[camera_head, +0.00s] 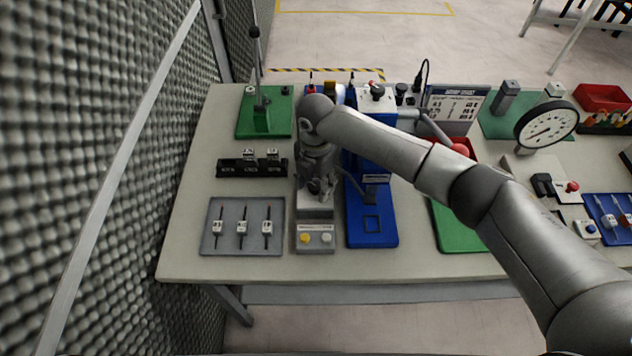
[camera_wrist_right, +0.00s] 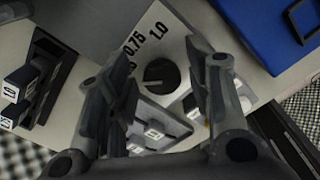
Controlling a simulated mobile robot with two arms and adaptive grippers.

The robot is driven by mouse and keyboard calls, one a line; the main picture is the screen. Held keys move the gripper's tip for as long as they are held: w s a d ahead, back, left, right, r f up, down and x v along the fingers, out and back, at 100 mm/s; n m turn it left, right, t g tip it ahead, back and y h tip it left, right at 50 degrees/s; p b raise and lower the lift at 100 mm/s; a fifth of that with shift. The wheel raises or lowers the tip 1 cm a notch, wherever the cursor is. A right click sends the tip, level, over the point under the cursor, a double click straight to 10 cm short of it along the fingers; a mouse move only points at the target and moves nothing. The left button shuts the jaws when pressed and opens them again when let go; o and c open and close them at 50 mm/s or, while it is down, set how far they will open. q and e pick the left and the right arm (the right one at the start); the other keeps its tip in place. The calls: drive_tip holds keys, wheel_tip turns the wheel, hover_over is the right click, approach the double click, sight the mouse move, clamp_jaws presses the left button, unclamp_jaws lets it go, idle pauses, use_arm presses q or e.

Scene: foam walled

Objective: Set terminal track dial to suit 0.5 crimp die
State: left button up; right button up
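The terminal track dial, a dark round knob (camera_wrist_right: 156,75), sits on a white plate with printed marks 0.75 and 1.0 (camera_wrist_right: 158,28) in the right wrist view. My right gripper (camera_wrist_right: 162,98) is open, with one finger on each side of the knob in the picture; contact is not visible. In the head view the right gripper (camera_head: 318,188) is over the grey unit beside the blue press (camera_head: 372,224), and the dial is hidden. My left gripper is not in view.
A black rack (camera_head: 232,169) with labelled white-topped blocks stands left of the unit. A grey tray (camera_head: 213,243) holds three tools nearer the front. A box with yellow and white buttons (camera_head: 315,238) sits in front. A green-based stand (camera_head: 265,120) is behind; a foam wall is left.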

sight(315, 185)
drive_tip(key=shift+r, duration=0.1)
wheel_tip(315, 185, up, 12)
idle(0.6)
drive_tip(key=shift+f, duration=0.2)
